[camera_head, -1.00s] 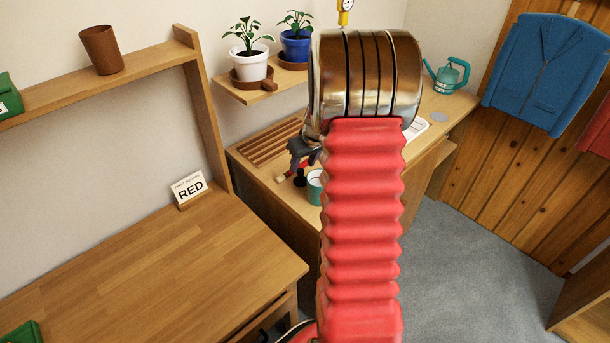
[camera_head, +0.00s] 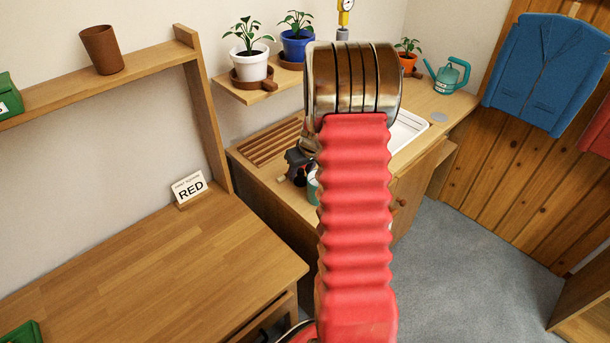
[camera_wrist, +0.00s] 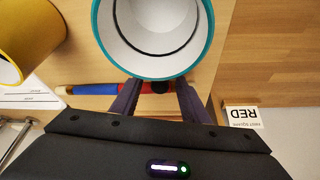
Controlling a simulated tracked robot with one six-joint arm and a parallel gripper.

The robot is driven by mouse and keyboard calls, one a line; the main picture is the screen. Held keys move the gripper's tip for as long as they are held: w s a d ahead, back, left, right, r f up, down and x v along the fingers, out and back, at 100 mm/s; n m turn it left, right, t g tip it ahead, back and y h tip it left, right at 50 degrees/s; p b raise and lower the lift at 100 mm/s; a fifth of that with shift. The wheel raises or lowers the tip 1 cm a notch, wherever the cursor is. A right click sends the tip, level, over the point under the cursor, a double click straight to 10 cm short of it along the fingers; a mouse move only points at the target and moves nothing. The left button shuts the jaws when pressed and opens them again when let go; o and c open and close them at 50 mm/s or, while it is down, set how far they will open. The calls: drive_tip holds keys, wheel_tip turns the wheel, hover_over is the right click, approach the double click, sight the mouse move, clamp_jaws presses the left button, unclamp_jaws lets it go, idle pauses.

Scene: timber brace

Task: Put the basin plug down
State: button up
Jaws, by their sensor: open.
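My gripper (camera_wrist: 157,88) is open, its two dark fingers pointing down at the wooden counter beside a teal-rimmed cup. A small black thing (camera_wrist: 160,87) shows between the fingertips in the wrist view. It looks like the basin plug, but the cup's rim partly hides it, and I cannot tell whether a finger touches it. In the head view my gripper (camera_head: 298,168) is low over the counter left of the basin (camera_head: 408,130), mostly hidden by my arm. The basin is white and partly covered by my arm.
The teal cup (camera_wrist: 153,66) is very close to the fingers. A slatted rack (camera_head: 268,139), grey disc (camera_head: 439,117) and watering can (camera_head: 450,76) are on the counter.

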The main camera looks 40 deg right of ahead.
idle(0.5)
clamp_jaws()
